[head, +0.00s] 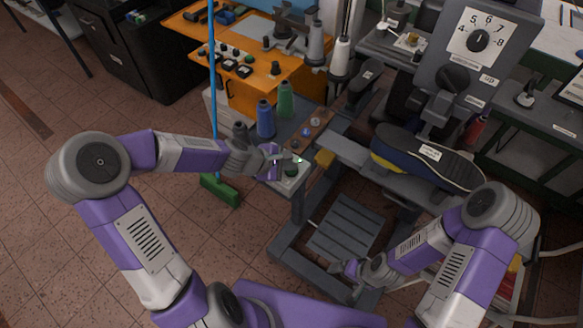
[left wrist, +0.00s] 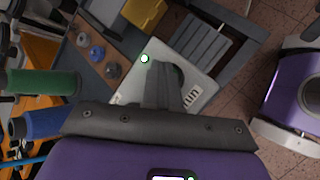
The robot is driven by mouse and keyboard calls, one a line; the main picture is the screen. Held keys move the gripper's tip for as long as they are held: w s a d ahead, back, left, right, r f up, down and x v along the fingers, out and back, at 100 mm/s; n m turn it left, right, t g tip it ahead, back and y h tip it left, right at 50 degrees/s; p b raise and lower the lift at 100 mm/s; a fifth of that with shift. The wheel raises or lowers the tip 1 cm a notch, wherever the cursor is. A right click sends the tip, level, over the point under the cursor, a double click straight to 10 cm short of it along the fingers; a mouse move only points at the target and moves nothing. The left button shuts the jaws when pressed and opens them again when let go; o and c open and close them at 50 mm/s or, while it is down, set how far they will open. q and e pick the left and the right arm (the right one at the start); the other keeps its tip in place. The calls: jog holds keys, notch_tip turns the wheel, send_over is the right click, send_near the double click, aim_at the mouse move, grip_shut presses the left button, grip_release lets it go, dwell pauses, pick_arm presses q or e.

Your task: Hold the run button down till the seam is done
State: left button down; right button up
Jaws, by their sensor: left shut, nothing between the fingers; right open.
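The run button sits on a pale control box (head: 290,183) at the front corner of the grey side table. In the left wrist view the box top (left wrist: 205,85) carries the word "run" and a small bright lamp (left wrist: 145,58). The dark round run button (left wrist: 179,74) is partly hidden behind my fingers. My left gripper (head: 290,161) is shut and empty, its fingertips (left wrist: 163,66) over the button; I cannot tell whether they press it. My right gripper (head: 346,267) is open and empty, low near the machine's slatted treadle (head: 346,228). A dark shoe-shaped piece (head: 435,158) lies on the machine.
Blue (head: 265,119) and green (head: 285,100) thread spools stand behind my left gripper. A wooden strip (head: 312,128) with several bobbins lies beside the box. A dial (head: 478,40) tops the machine.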

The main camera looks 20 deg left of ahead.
aim_at(289, 172)
dwell(0.4)
pick_arm(q)
jog(key=shift+r+p, duration=0.7)
jog(key=shift+r, duration=0.35)
notch_tip(289, 172, up, 5)
jog(key=p, duration=0.4)
dwell(1.1)
